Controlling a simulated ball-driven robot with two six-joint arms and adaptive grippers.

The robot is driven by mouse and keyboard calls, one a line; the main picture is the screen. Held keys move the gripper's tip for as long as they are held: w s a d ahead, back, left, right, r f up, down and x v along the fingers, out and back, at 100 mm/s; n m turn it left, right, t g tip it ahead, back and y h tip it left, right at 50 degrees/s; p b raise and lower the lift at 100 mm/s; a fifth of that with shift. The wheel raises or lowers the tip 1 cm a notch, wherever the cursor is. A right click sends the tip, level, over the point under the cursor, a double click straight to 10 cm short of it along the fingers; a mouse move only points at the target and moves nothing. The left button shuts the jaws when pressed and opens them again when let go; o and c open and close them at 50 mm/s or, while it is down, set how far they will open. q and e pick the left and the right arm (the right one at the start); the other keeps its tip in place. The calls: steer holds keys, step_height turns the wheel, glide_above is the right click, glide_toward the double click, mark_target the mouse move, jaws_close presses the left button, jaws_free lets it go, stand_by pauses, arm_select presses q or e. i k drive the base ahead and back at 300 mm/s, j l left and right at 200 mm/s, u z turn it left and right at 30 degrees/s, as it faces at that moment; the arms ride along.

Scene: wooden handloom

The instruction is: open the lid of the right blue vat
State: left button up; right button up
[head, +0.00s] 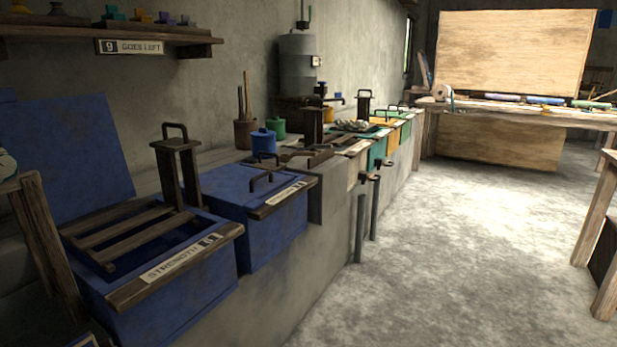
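Two blue vats stand side by side in a concrete bench along the left wall. The right blue vat (277,232) is shut. Its flat blue lid (236,187) lies level on top and carries dark bar handles (268,180). A wooden strip with a pale label runs along its front edge. The left blue vat (185,307) is open, with its lid (68,150) tilted up towards the wall. A slatted wooden rack (125,228) with an upright handled post lies across its opening. Neither of my grippers is in view.
Small blue and green pots (264,141) stand behind the right vat. Green and yellow vats (385,140) continue along the bench. A wooden post (40,240) stands at near left, and a shelf (110,35) hangs above. The concrete floor (450,240) to the right is clear.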

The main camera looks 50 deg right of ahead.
mark_target(237, 186)
steer(key=z, duration=1.05)
steer(key=u, duration=0.45)
steer(key=i+l+u, duration=0.35)
steer(key=l+u, duration=0.2)
steer(key=l, duration=0.2)
steer(key=i+l+u, duration=0.1)
steer(key=l+u, duration=0.15)
steer(key=l, duration=0.15)
